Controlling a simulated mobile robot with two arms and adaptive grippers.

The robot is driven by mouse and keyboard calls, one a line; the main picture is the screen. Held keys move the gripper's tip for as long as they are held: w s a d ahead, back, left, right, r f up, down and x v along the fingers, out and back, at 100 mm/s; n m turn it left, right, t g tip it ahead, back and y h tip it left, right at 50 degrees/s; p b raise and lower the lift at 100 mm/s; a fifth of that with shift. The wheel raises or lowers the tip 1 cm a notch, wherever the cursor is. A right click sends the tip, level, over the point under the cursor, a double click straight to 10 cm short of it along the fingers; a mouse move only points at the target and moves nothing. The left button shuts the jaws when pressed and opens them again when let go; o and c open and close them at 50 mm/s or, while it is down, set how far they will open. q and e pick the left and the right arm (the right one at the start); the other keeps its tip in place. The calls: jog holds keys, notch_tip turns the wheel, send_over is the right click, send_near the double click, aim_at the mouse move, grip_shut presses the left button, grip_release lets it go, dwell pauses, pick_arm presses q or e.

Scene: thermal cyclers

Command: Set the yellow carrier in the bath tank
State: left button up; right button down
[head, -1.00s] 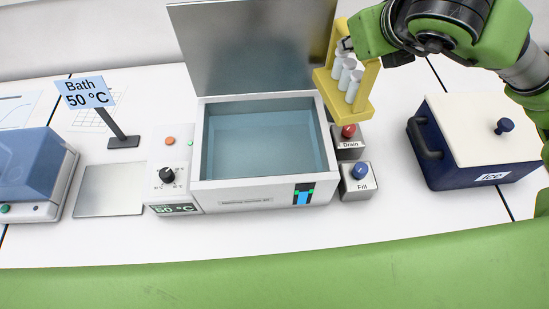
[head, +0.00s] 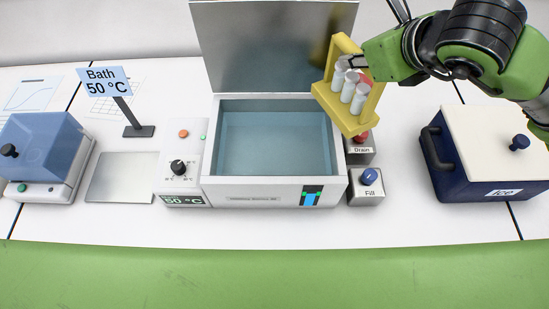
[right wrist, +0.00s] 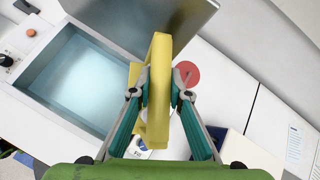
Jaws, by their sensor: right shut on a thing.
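The yellow carrier (head: 351,119) holds several white-capped tubes and hangs in the air at the right edge of the bath tank (head: 275,190), over the drain button. My right gripper (head: 358,67) is shut on the carrier's upright from the right. In the right wrist view, both fingers of my right gripper (right wrist: 160,95) press on the yellow carrier (right wrist: 158,60), and the bath tank (right wrist: 75,80) lies to the left. The tank's lid (head: 270,45) stands open behind it, and bluish water shows inside. My left gripper is not in view.
The drain button box (head: 361,152) and fill button box (head: 367,188) stand right of the tank. A dark blue ice box (head: 465,175) stands further right. A bath sign (head: 108,82), metal plate (head: 122,178) and blue-lidded device (head: 40,150) are on the left.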

jog(key=shift+s+a+n+g+y+p, duration=1.95)
jog(key=shift+a+n+g+y, duration=1.35)
jog(key=shift+a+n, duration=3.65)
notch_tip(320, 180, down, 17)
jog(key=a+m+p, duration=0.1)
jog(key=shift+a+p, duration=0.3)
jog(key=shift+p, duration=0.1)
jog(key=shift+f, duration=0.2)
jog(key=c, duration=1.9)
grip_release()
